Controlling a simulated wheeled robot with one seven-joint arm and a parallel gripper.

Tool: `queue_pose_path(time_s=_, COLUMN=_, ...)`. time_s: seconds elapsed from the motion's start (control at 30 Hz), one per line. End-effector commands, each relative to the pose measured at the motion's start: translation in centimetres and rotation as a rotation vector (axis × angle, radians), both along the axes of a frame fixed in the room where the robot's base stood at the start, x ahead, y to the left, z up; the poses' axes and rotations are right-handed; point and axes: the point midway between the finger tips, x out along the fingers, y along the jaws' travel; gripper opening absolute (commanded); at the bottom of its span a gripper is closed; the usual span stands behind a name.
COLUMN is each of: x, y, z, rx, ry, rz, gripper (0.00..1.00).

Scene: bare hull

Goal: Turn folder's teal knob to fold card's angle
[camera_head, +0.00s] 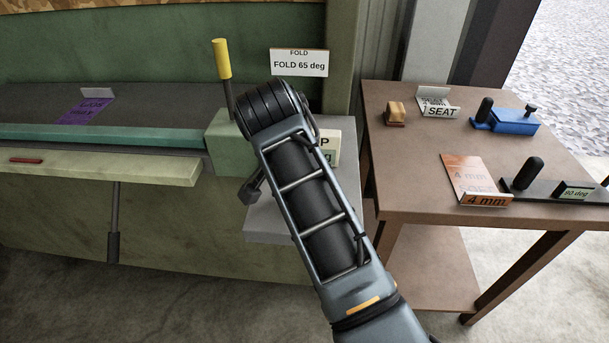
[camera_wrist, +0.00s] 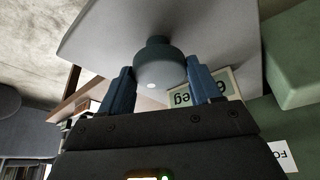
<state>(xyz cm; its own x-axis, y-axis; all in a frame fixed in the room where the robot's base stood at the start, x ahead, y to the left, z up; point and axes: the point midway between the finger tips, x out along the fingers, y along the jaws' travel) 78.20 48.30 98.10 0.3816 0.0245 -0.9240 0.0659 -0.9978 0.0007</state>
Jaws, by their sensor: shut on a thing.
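The teal knob (camera_wrist: 160,58) is dark and rounded in the wrist view, mounted on a pale grey plate. My gripper (camera_wrist: 160,70) has its two blue fingers on either side of the knob, shut on it. The fold card (camera_head: 299,64) reads "FOLD 65 deg" on the folder above my arm in the head view. The folder (camera_head: 160,230) is a green machine on the left. My arm hides the knob and most of my gripper in the head view. A second label (camera_wrist: 204,92) behind the knob is partly covered, its number not readable in full.
The folder's yellow-topped lever (camera_head: 222,60) stands just left of my arm. A purple card (camera_head: 87,109) lies on the folder bed.

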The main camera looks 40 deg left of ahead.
Motion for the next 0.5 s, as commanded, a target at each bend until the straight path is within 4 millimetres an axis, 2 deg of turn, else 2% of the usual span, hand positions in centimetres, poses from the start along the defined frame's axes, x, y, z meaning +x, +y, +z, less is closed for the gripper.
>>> queue_pose_path(time_s=0.5, x=0.10, y=0.01, z=0.09, rx=0.002, ry=-0.002, rz=-0.041, gripper=0.32)
